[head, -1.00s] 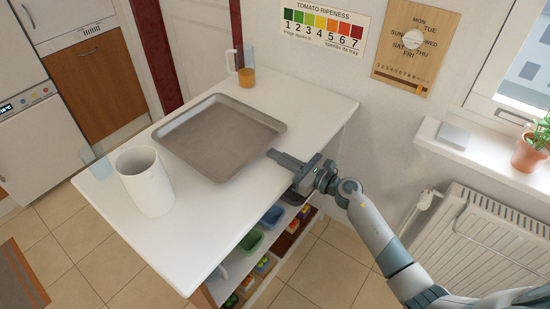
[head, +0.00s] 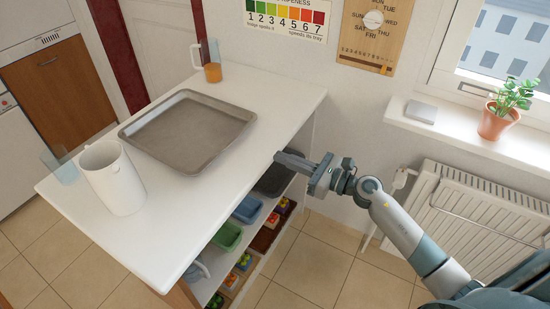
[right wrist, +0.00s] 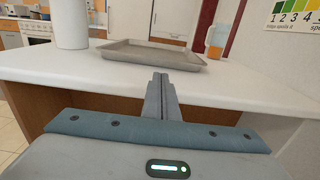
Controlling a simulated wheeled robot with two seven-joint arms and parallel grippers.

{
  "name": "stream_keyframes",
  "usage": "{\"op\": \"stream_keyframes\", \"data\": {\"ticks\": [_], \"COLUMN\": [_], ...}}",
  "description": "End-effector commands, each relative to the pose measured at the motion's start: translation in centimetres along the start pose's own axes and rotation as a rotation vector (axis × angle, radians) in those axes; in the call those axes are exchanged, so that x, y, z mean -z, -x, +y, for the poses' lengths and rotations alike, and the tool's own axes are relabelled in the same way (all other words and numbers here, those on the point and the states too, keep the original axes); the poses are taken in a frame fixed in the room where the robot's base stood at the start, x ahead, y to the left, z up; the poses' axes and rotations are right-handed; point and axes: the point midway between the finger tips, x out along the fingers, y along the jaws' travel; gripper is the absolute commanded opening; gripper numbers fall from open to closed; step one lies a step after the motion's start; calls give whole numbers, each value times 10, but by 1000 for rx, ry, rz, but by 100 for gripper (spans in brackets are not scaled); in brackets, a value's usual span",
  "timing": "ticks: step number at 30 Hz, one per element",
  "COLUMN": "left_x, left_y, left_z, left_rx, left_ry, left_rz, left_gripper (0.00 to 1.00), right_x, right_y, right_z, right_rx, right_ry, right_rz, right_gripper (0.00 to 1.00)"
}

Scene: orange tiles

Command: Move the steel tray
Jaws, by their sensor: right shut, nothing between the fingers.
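The steel tray (head: 188,131) is a grey, shallow, rimmed tray lying flat and empty on the white tabletop (head: 262,88). It also shows in the right wrist view (right wrist: 150,55), beyond my fingers. My right gripper (head: 280,157) is off the table's right edge in the head view, apart from the tray. In the right wrist view its fingers (right wrist: 161,78) are together with nothing between them and point toward the tray. My left gripper is in neither view.
A white pitcher (head: 113,178) and a clear glass (head: 60,168) stand at the table's left. Shelves below hold bins, including a green one (head: 228,236). A radiator (head: 480,215) is at right.

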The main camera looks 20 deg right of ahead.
Motion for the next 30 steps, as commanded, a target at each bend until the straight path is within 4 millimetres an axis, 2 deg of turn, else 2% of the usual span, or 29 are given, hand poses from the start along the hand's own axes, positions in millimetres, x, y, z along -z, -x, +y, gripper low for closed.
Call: {"op": "stream_keyframes", "data": {"ticks": [5, 13, 14, 15, 18, 20, 23, 26, 29, 30], "left_x": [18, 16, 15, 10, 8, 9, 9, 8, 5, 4], "left_y": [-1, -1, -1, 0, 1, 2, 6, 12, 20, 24], "left_z": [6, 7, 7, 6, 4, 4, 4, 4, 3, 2], "left_rx": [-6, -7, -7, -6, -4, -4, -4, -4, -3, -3], "left_ry": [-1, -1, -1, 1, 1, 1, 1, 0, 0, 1], "left_rz": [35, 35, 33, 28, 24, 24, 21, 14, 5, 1], "left_gripper": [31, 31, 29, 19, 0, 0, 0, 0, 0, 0], "right_x": [0, 0, 0, 0, 4, 11, 32, 72, 129, 158], "right_y": [6, 7, 7, 7, 7, 8, 11, 19, 36, 46], "right_z": [1, 1, 1, 0, -1, -4, -12, -22, -30, -31], "right_rx": [-1, -1, -1, 0, 8, 22, 67, 149, 273, 336], "right_ry": [-1, 0, 0, -1, -29, -76, -222, -457, -770, -909], "right_rz": [0, 0, 0, 0, 2, 3, 5, 8, 6, 4], "right_gripper": [0, 0, 0, 0, 0, 0, 0, 0, 0, 0]}}
